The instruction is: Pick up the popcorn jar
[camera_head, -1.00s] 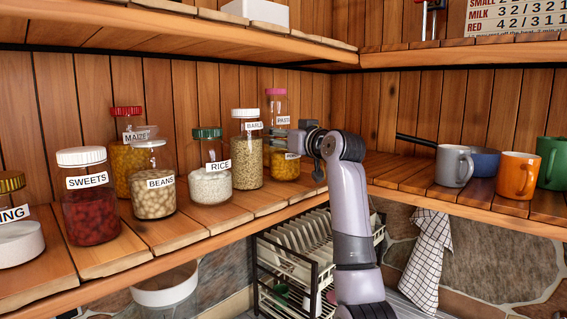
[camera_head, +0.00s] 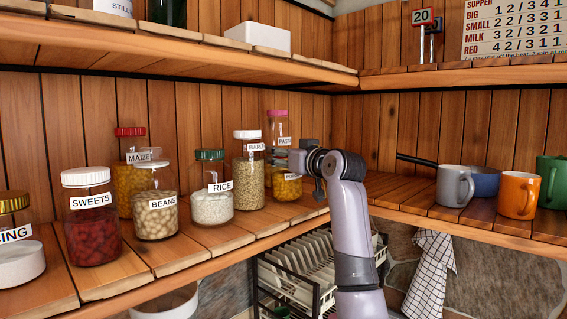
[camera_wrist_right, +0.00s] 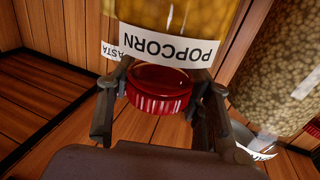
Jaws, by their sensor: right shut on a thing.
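The popcorn jar (camera_head: 287,189) stands on the lower wooden shelf near the corner, right of the barley jar, with its yellow contents showing. In the right wrist view it appears upside down, with a POPCORN label (camera_wrist_right: 166,48) and a red lid (camera_wrist_right: 158,88). My right gripper (camera_head: 300,162) reaches in from the right and hides the jar's top in the head view. In the wrist view its two dark fingers (camera_wrist_right: 160,95) are shut on the jar at its lid end, one on each side. My left gripper is not in view.
The barley jar (camera_head: 249,176) and pasta jar (camera_head: 279,128) stand close by. Rice (camera_head: 212,203), beans (camera_head: 156,215), maize (camera_head: 124,181) and sweets (camera_head: 92,233) jars line the shelf leftward. Mugs (camera_head: 455,186) and a pan (camera_head: 485,182) stand right. An upper shelf (camera_head: 200,47) overhangs.

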